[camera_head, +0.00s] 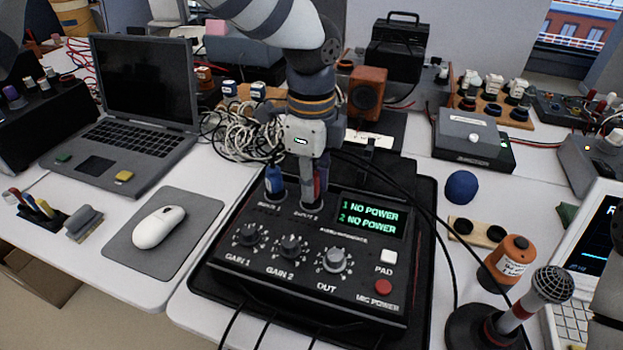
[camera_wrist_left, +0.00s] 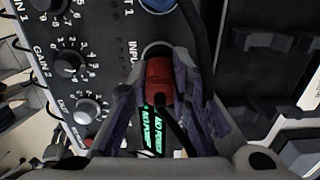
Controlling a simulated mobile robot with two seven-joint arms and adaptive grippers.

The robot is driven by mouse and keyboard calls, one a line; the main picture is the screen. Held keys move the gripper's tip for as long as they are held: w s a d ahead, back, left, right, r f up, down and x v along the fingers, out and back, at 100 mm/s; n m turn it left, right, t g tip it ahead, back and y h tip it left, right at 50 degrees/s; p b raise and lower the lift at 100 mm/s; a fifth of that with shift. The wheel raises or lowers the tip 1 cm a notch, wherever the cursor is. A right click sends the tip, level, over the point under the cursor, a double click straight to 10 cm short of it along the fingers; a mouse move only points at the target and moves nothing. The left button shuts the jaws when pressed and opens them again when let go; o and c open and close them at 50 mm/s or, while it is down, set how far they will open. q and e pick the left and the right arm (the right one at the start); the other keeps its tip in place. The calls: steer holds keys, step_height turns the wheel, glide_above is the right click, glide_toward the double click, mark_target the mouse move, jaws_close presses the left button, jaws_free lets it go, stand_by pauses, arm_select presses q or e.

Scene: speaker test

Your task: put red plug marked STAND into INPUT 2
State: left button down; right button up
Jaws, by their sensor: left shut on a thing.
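My left gripper (camera_head: 310,188) points down at the back of the black audio box (camera_head: 255,287) and is shut on a red plug (camera_wrist_left: 160,82). In the left wrist view the plug lies between the two fingers, its end at the round INPUT 2 socket (camera_wrist_left: 157,48). I cannot tell how deep it sits, and its marking is not readable. In the head view the fingers mostly hide it. A blue plug (camera_head: 274,180) stands upright in INPUT 1, to the left. The box's display (camera_head: 370,217) reads NO POWER for 1 and 2. My right gripper is not in view.
A laptop (camera_head: 140,110) and a white mouse (camera_head: 158,227) are on the left. Coiled white cables (camera_head: 235,135) lie behind the box. A blue ball (camera_head: 461,187), an orange bottle (camera_head: 512,258) and a microphone (camera_head: 535,295) stand on the right. Black cables cross the box's right side.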

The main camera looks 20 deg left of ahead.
arm_select(q)
steer(key=shift+f, duration=0.25)
stand_by(0.4)
steer(key=c, duration=1.4)
jaws_free()
